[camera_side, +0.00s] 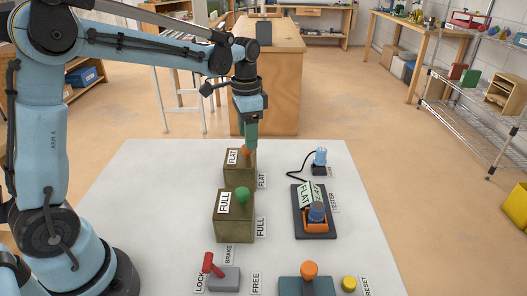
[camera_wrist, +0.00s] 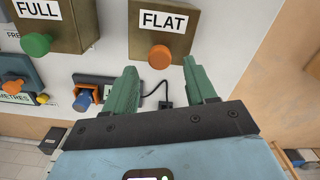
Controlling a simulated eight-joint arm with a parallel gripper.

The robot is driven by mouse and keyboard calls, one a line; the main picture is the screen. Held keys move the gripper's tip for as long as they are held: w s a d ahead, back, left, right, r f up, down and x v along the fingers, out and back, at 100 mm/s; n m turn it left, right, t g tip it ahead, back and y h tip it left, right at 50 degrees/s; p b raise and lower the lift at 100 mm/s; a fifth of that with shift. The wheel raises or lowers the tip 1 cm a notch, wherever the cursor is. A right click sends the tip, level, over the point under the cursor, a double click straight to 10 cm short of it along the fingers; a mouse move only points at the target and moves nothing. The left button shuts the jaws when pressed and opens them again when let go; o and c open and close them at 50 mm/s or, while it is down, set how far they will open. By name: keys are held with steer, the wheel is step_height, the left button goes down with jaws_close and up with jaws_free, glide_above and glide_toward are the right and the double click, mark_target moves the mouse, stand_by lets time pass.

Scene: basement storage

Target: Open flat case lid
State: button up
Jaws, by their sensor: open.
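The flat case (camera_side: 235,172) is an olive box labelled FLAT on the white table; its lid looks closed. An orange knob (camera_side: 247,153) sits on its top. In the wrist view the case (camera_wrist: 142,42) is at top centre, and its knob (camera_wrist: 160,57) shows in line with the gap between my fingertips. My gripper (camera_side: 250,147), with green fingers, points down over the knob in the side view. In the wrist view my gripper (camera_wrist: 161,65) is open, with nothing between its fingers. Whether a finger touches the knob, I cannot tell.
An olive FULL case (camera_side: 233,228) with a green knob stands in front of the flat case. A tester (camera_side: 313,228) lies to the right. A lever block (camera_side: 223,278), an orange-knobbed device (camera_side: 308,285) and a yellow reset button (camera_side: 349,283) are at the front. The table's left is clear.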

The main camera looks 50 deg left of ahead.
mark_target(240, 153)
steer(key=shift+f, duration=1.3)
jaws_close()
